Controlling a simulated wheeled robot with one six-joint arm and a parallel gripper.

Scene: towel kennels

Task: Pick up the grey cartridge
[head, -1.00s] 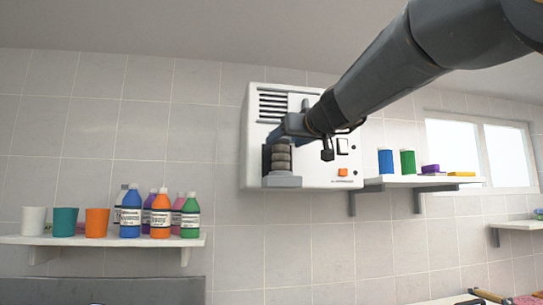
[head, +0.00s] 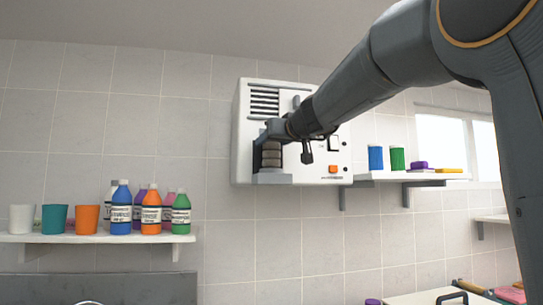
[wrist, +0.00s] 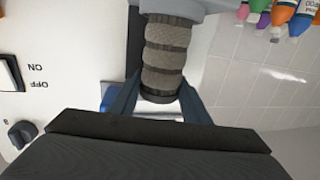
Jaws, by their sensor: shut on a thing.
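The grey cartridge (head: 271,158) is a ribbed upright cylinder at the lower left front of a white wall box. It stands at a grey ledge (head: 272,179) on the box; whether its base touches the ledge is hard to tell. In the wrist view the cartridge (wrist: 165,55) shows close up between two blue fingers, one on each side. My gripper (head: 272,132) is shut on the upper end of the cartridge. The far ends of the fingers are partly hidden in both views.
The white box (head: 245,120) has a vent, a switch (head: 333,143) and an orange button (head: 333,169). A left shelf (head: 100,238) holds cups and paint bottles. Bare tiled wall lies below the box.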

